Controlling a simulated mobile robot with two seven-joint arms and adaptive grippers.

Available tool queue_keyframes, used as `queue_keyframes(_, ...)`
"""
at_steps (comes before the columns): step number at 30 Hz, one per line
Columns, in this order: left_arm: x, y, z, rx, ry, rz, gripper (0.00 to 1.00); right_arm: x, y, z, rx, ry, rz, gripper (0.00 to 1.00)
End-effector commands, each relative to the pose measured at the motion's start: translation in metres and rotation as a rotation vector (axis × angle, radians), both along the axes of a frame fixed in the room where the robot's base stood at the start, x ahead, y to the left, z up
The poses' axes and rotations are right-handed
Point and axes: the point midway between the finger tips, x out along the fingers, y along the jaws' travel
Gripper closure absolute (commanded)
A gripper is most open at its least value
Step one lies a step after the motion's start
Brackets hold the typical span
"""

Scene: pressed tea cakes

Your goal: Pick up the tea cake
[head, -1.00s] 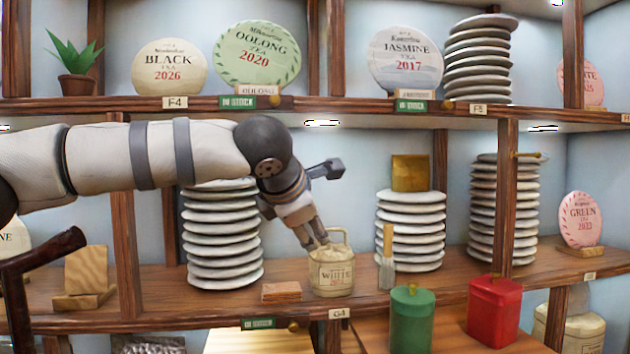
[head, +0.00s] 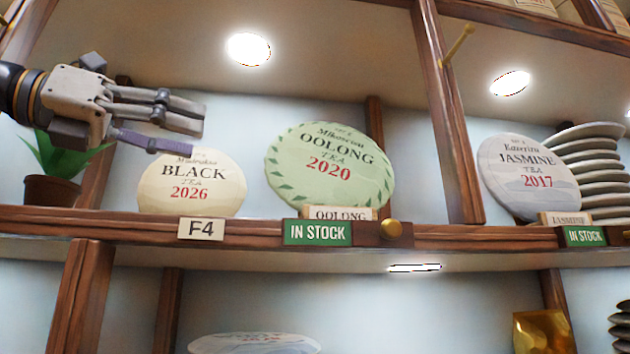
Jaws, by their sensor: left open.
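Three round pressed tea cakes stand upright on the upper shelf. The cream "BLACK 2026" cake (head: 191,188) is at left, the green "OOLONG 2020" cake (head: 329,168) in the middle, the pale grey "JASMINE 2017" cake (head: 528,180) at right. My left gripper (head: 197,131) comes in from the upper left with its fingers pointing right. It is open and empty. Its lower purple-grey finger overlaps the top edge of the black cake in the picture; I cannot tell whether they touch. My right gripper is not in view.
A potted plant (head: 52,192) stands left of the black cake, behind my gripper. The upper shelf edge (head: 265,232) carries an F4 tag (head: 201,229) and IN STOCK signs. Stacked plates (head: 597,165) stand at far right. A wooden upright (head: 450,120) separates oolong from jasmine.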

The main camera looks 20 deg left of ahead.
Motion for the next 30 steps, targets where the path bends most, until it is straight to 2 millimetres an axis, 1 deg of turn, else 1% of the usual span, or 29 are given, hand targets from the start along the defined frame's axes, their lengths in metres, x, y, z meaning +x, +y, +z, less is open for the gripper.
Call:
queue_keyframes(3, 0.021, -0.017, -0.001, 0.005, 0.004, -0.001, 0.53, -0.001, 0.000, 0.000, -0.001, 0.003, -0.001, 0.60)
queue_keyframes(6, 0.039, -0.029, -0.001, 0.005, 0.003, 0.000, 0.53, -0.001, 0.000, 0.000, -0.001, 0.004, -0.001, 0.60)
queue_keyframes(11, 0.055, -0.042, -0.001, 0.004, 0.002, 0.000, 0.53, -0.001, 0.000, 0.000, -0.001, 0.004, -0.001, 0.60)
queue_keyframes(15, 0.074, -0.063, -0.001, 0.006, 0.002, 0.000, 0.53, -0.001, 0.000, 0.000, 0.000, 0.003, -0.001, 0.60)
queue_keyframes(18, 0.086, -0.071, 0.000, 0.003, 0.001, 0.001, 0.53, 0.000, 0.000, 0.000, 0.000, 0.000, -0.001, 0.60)
queue_keyframes(21, 0.091, -0.074, 0.000, 0.002, 0.001, 0.001, 0.53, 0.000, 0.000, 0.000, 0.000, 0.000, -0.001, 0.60)
queue_keyframes(26, 0.091, -0.074, 0.000, 0.002, 0.001, 0.001, 0.53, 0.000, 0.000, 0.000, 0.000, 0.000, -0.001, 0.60)
queue_keyframes(29, 0.091, -0.074, 0.000, 0.002, 0.001, 0.001, 0.73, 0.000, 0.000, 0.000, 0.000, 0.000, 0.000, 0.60)
queue_keyframes(30, 0.091, -0.074, 0.000, 0.002, 0.001, 0.001, 0.82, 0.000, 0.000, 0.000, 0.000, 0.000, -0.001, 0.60)
